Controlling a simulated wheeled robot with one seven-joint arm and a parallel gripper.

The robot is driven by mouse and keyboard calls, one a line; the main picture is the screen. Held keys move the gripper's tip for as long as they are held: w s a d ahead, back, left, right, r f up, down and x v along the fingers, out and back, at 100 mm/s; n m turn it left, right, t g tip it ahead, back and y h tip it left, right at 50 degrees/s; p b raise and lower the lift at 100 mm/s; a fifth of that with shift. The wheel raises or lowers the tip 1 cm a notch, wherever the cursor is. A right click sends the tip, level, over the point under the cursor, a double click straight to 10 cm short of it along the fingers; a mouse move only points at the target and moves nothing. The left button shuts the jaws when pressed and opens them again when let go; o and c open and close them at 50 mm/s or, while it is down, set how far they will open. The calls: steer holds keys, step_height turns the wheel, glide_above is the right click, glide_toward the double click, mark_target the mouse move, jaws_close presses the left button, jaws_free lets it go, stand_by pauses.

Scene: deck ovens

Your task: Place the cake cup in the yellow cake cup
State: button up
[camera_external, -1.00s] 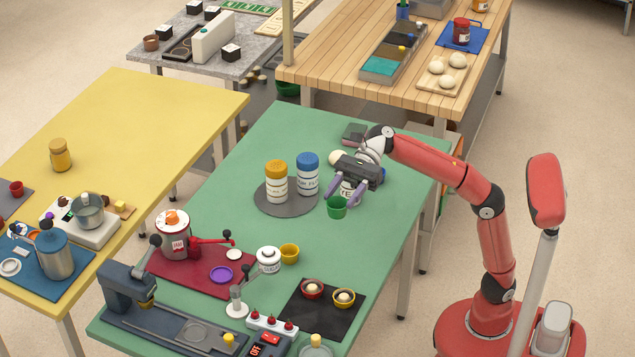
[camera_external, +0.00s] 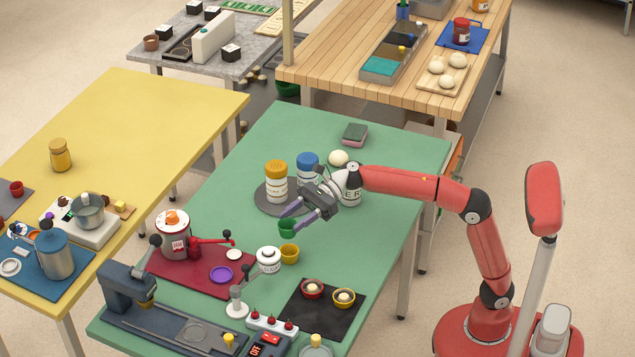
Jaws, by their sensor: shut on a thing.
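A small green cake cup (camera_external: 287,229) is held upright between the fingers of my gripper (camera_external: 293,219), above the green table. My gripper is shut on it. The yellow cake cup (camera_external: 289,253) stands on the table just below the green cup in the picture. Its opening faces up, and the two cups look close but separate. The exact height of the green cup cannot be told.
A black mat (camera_external: 322,322) holds two filled cups. A round grey tray (camera_external: 262,202) carries yellow-capped (camera_external: 276,181) and blue-capped (camera_external: 307,168) jars behind my gripper. A red mat (camera_external: 205,285) lies left.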

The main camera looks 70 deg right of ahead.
step_height(320, 180, down, 8)
steer(key=shift+f+b, duration=0.25)
steer(key=shift+b, duration=0.55)
steer(key=shift+f, duration=0.55)
steer(key=shift+c, duration=0.7)
steer(key=o, duration=0.7)
steer(key=shift+o, duration=1.4)
steer(key=shift+w+a+f, duration=0.1)
steer(key=shift+o, duration=0.6)
steer(key=shift+r, duration=0.3)
steer(key=shift+s+d+r, duration=0.1)
steer(key=shift+s+d, duration=0.1)
steer(key=shift+d, duration=0.15)
steer(key=b+v, duration=0.1)
steer(key=v, duration=1)
steer(key=shift+s+d+r, duration=0.1)
steer(key=shift+d+r, duration=0.05)
steer(key=shift+d, duration=0.05)
